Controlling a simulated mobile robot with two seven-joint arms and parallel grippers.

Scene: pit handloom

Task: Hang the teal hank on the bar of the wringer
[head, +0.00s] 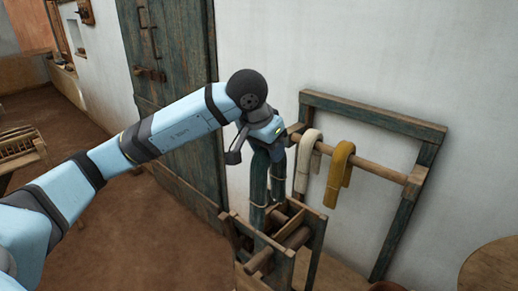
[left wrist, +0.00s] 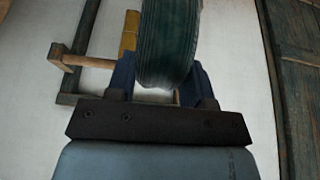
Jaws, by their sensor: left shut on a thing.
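The dark teal hank (head: 260,183) hangs as a long loop from my left gripper (head: 270,146), which is shut on its top. In the left wrist view the hank (left wrist: 168,40) fills the space between the blue fingers. The wringer (head: 285,262) is a wooden frame with round rollers, standing below on the floor. The hank's lower end reaches down to the top of the wringer in the picture; I cannot tell whether they touch. The wringer's bar is hard to single out behind the hank. My right gripper is not in view.
A wooden rack (head: 372,113) stands against the white wall behind. A cream hank (head: 306,160) and a mustard hank (head: 340,172) hang over its rail (head: 376,167). A weathered door (head: 177,95) is at left. A round wooden top (head: 492,268) is at lower right.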

